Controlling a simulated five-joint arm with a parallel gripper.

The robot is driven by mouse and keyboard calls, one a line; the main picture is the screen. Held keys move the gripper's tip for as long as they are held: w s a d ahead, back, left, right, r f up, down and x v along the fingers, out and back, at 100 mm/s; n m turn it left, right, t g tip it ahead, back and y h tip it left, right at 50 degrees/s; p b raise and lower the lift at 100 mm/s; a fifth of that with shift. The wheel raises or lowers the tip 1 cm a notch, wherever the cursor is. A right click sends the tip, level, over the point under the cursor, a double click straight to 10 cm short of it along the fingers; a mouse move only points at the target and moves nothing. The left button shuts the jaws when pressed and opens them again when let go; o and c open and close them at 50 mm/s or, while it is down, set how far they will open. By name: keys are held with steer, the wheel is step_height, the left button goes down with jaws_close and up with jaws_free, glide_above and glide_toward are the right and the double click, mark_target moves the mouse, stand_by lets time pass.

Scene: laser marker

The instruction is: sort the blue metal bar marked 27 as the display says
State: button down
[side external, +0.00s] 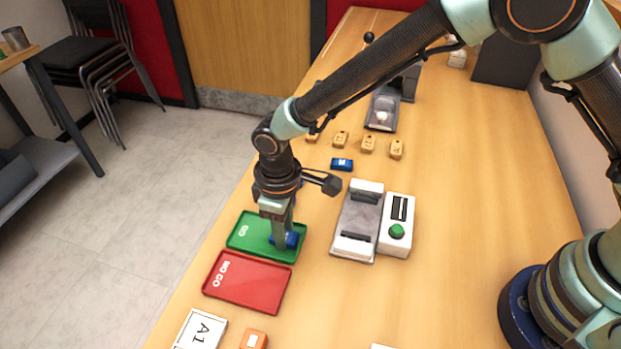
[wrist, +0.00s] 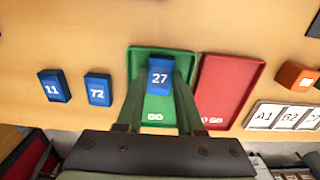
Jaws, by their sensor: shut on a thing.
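The blue metal bar marked 27 (wrist: 160,74) is between the two fingers of my gripper (wrist: 161,88), which is shut on it. In the side external view the bar (side external: 292,240) is at the right end of the green GO tray (side external: 240,245), below my gripper (side external: 284,232). I cannot tell whether it touches the tray floor. The red NO GO tray (side external: 247,281) lies beside the green one and is empty. A white unit with a small dark display and a green button (side external: 397,232) stands to the right; its display is not legible.
Blue bars marked 11 (wrist: 54,86) and 72 (wrist: 97,90) lie on the table. A grey and white device (side external: 358,222) stands next to the display unit. Several wooden blocks (side external: 368,144), an orange block (side external: 253,339) and an A1 card (side external: 201,330) are around.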

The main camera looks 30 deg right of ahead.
stand_by(0.3)
steer(key=shift+c, duration=2.3)
jaws_free()
step_height(320, 180, up, 12)
